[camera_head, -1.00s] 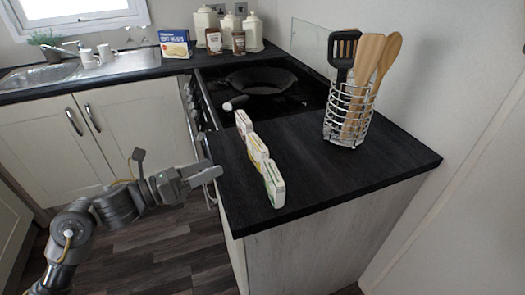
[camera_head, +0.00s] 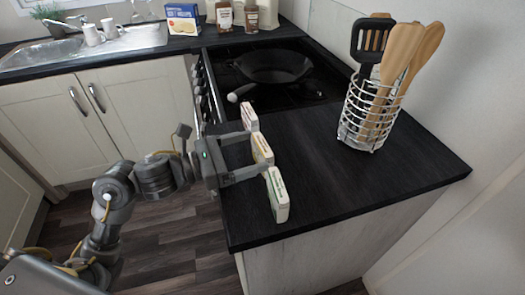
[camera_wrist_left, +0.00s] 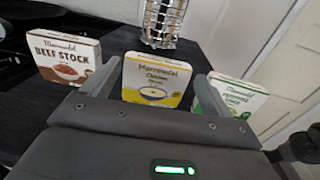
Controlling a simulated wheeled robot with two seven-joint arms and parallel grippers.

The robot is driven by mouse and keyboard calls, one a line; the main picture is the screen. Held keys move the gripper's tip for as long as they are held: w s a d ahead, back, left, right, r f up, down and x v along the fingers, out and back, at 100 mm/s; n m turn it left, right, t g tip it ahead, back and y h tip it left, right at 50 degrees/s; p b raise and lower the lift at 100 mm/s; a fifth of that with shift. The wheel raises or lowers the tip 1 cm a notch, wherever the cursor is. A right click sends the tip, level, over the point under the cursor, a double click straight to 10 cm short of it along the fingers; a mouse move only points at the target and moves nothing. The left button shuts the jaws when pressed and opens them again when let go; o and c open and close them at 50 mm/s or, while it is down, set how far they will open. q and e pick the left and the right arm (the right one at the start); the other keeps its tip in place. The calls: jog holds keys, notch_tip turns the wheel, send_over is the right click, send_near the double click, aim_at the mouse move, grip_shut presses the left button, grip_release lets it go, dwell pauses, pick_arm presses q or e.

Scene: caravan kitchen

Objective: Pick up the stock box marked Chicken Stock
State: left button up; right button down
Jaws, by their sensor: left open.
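The yellow-and-white Chicken Stock box (camera_head: 263,150) stands upright on the dark counter, the middle one of three boxes in a row. My left gripper (camera_head: 253,154) is open, reaching in from the left, one finger on each side of this box. In the left wrist view the Chicken Stock box (camera_wrist_left: 157,75) shows its front between the fingers; its lower edge is hidden by the gripper. The Beef Stock box (camera_wrist_left: 66,59) is on the left there, and the green vegetable stock box (camera_wrist_left: 236,95) on the right, partly behind a finger.
The beef box (camera_head: 250,117) and green box (camera_head: 278,195) stand close to either finger. A wire utensil holder (camera_head: 367,117) stands to the right. A hob with a black pan (camera_head: 272,67) lies beyond.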

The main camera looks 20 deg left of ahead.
aim_at(257, 150)
pick_arm(q)
jog(key=shift+p+x, duration=0.85)
jog(key=shift+x, duration=1.55)
jog(key=shift+w+d+f, duration=0.15)
jog(key=shift+w+f, duration=0.1)
pick_arm(e)
jog(key=shift+s+a+r, duration=0.25)
jog(key=shift+a+r, duration=0.35)
jog(key=shift+r, duration=0.15)
pick_arm(q)
jog(key=shift+c, duration=0.3)
jog(key=c, duration=0.6)
jog(key=shift+r, duration=0.1)
